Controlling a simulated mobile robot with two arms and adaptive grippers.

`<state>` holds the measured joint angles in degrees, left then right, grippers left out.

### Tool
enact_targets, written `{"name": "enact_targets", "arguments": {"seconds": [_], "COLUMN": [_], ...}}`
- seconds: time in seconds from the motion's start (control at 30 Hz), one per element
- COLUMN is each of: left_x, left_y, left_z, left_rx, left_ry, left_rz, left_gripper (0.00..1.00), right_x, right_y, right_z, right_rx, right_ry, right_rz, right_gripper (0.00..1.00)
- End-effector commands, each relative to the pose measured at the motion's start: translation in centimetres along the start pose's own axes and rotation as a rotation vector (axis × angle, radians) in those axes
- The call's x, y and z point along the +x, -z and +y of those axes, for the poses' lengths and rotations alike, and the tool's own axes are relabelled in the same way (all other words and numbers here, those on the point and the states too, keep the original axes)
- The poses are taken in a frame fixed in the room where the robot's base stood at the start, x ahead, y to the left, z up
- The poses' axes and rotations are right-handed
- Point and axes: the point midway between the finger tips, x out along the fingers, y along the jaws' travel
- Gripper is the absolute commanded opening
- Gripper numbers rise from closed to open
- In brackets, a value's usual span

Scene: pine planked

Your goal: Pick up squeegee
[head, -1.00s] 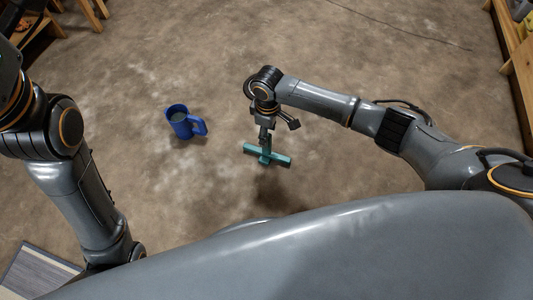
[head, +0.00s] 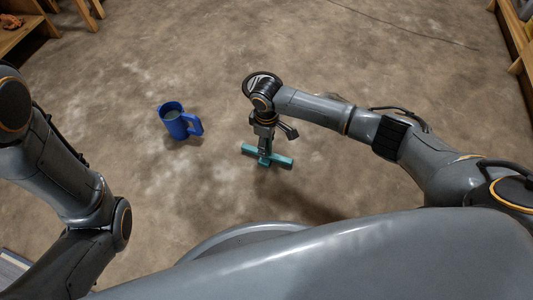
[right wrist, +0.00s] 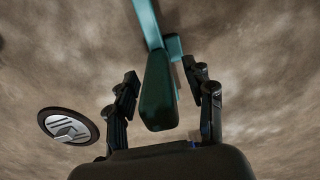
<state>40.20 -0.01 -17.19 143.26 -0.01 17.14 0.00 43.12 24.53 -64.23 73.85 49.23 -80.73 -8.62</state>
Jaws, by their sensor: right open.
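The teal squeegee (head: 280,161) is in the middle of the head view, directly below my right gripper (head: 263,146). In the right wrist view its dark teal handle (right wrist: 158,95) reaches down between the two fingers of my right gripper (right wrist: 166,88), and its lighter bar runs off the top edge. The fingers are open, with a visible gap on each side of the handle. I cannot tell whether the squeegee touches the floor. My left arm shows at the left of the head view, but its gripper is out of the picture.
Wooden furniture (head: 22,38) is at the top left, and a wooden shelf (head: 515,40) at the top right. The floor beyond my right arm is clear.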

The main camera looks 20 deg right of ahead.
Motion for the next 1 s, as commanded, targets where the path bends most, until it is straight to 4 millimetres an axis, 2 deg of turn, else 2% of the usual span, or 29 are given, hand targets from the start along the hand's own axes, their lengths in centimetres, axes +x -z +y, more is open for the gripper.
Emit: {"name": "enact_targets", "arguments": {"seconds": [0.23, 0.27, 0.5, 1.0], "left_x": [-0.02, -0.02, -0.02, 0.45], "left_y": [0.0, 0.0, 0.02, -0.15], "left_z": [0.01, 0.01, 0.03, -0.07], "left_rx": [0.0, 0.0, 0.0, -0.001], "left_ry": [0.0, 0.0, -0.001, -0.001], "left_rz": [0.0, 0.0, 0.001, 0.001], "left_gripper": [0.4, 0.4, 0.4, 0.4], "right_x": [0.01, 0.01, 0.02, -0.44], "right_y": [-0.01, -0.02, -0.03, 0.0], "right_z": [0.04, 0.04, 0.03, 0.01], "right_rx": [0.001, 0.001, 0.001, 0.0], "right_ry": [-0.001, -0.001, 0.0, 0.0], "right_rz": [0.0, 0.0, 0.0, 0.0], "right_gripper": [0.53, 0.49, 0.0, 0.0]}}
